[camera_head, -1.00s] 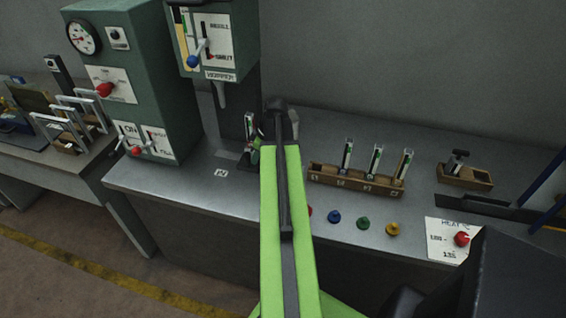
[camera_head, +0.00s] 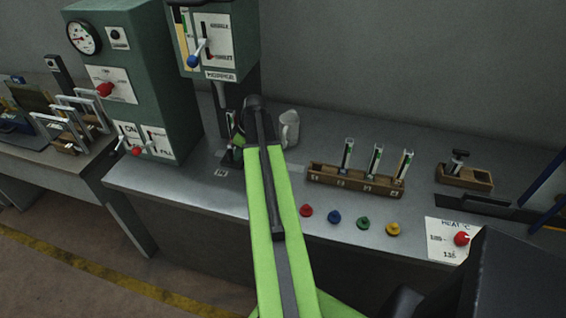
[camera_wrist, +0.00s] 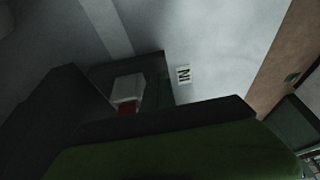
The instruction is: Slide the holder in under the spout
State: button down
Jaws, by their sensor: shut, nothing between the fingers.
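The holder (camera_head: 229,158) is a small dark stand on the grey bench, partly hidden by my arm. In the wrist view its dark base (camera_wrist: 155,72) shows, with a white and red piece (camera_wrist: 127,92) on it. The spout (camera_head: 220,95) hangs below the green HOPPER box, just above the holder's area; I cannot tell whether the holder is fully under it. My gripper (camera_head: 238,138) is shut with nothing in it, close at the holder's right side. Whether it touches the holder is unclear. The IN label (camera_head: 221,173) lies in front of the holder.
A green cabinet (camera_head: 150,80) with gauge and levers stands to the left. A white mug (camera_head: 288,128) stands right of my arm. A wooden rack (camera_head: 355,184) with several tubes and several coloured knobs are further right. The bench front left of the label is clear.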

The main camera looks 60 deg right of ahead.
jog(key=shift+w+a, duration=0.25)
jog(key=shift+w, duration=0.7)
jog(key=shift+s+d, duration=0.2)
jog(key=shift+s, duration=0.45)
jog(key=shift+s+d, duration=0.15)
jog(key=shift+s, duration=0.45)
jog(key=s+a+r+p, duration=0.1)
jog(key=s+r+p, duration=0.2)
jog(key=r+p, duration=0.5)
jog(key=shift+s, duration=0.4)
jog(key=shift+a, duration=0.1)
